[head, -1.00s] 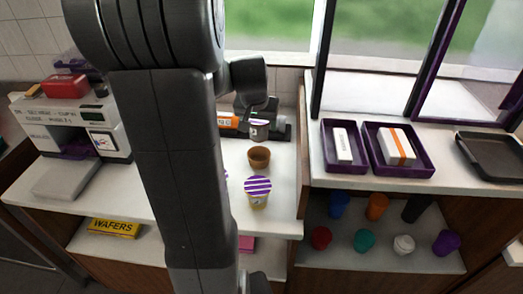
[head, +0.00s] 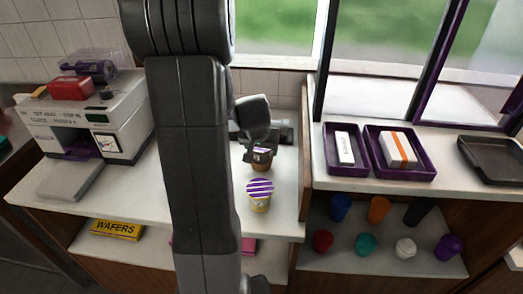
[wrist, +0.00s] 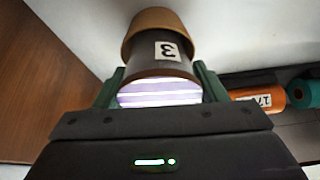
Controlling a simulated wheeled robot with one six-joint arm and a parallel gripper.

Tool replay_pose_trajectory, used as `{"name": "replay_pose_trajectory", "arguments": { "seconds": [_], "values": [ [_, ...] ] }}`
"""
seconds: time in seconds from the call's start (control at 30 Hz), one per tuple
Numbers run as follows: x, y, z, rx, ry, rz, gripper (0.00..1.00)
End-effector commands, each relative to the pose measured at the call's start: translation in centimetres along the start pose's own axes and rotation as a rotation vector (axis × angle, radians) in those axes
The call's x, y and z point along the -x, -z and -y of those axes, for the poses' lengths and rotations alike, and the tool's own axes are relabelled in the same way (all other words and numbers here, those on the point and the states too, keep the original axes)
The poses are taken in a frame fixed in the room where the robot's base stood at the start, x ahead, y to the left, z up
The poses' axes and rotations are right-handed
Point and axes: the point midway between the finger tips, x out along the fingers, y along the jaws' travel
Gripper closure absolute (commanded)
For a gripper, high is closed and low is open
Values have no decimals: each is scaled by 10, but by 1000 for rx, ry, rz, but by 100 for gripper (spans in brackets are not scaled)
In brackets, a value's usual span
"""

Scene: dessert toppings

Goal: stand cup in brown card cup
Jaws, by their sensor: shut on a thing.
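A dark grey cup (wrist: 150,62) with a "3" label and a purple-and-white striped lid (wrist: 160,92) is between the two fingers of my gripper (wrist: 160,84), which is shut on it. The brown card cup (wrist: 160,22) is around the cup's lower end in the wrist view, so the cup appears to be inside its mouth. How deep it sits cannot be told. In the head view the brown card cup (head: 261,165) stands on the white counter, directly below my gripper (head: 262,150). My arm hides part of the counter to the left.
A yellowish cup with a striped lid (head: 260,196) stands in front on the counter. An orange cylinder (wrist: 257,104) and a teal one (wrist: 303,94) lie beside my gripper. A wooden side panel (wrist: 45,70) is close on the left in the wrist view. Purple trays (head: 400,172) are at right.

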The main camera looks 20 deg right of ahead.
Motion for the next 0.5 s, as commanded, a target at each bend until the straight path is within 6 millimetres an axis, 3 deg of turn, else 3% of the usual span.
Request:
{"name": "replay_pose_trajectory", "arguments": {
  "seconds": [0.03, 0.23, 0.27, 0.3, 0.37, 0.5],
  "values": [
    [-11, -14, -1, -4, -5, 30, 62],
    [-17, -17, -2, -6, -5, 32, 62],
    [-16, -17, -2, -7, -5, 33, 33],
    [-16, -17, -2, -7, -5, 33, 25],
    [-16, -17, -2, -8, -5, 34, 14],
    [-15, -17, -2, -8, -6, 34, 13]
  ]
}}
